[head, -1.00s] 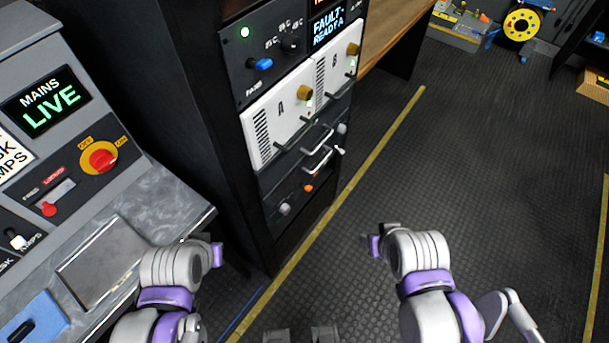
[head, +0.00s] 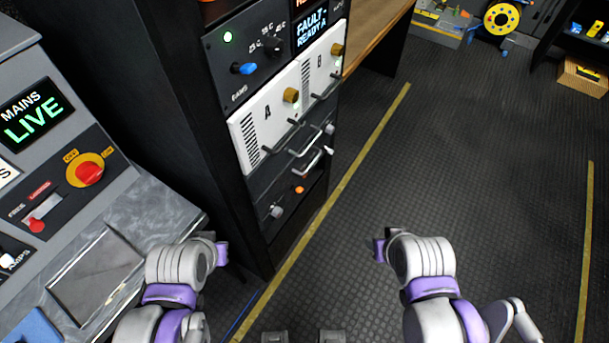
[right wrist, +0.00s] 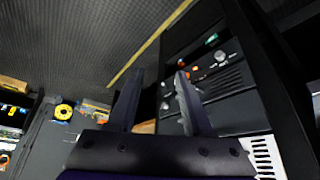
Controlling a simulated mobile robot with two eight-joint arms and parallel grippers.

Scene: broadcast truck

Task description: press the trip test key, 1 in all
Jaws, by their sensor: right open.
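No key with a readable "trip test" label shows. The black equipment rack (head: 190,130) stands at centre left with its panel face toward the right. Its lowest panel carries a small orange button (head: 299,189) and a pale knob (head: 276,211); the orange button also shows in the right wrist view (right wrist: 195,69). My right gripper (right wrist: 158,78) is open and empty, with the rack panel beyond its fingers. In the head view my right gripper (head: 380,250) is over the floor, right of the rack. My left gripper (head: 222,253) is near the rack's lower front corner; its fingers cannot be made out.
A grey console (head: 60,180) with a "MAINS LIVE" screen (head: 36,117) and red rotary switch (head: 89,172) stands at left. White units A (head: 267,125) and B (head: 322,70) with handles project from the rack. The floor (head: 460,160) at right is clear.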

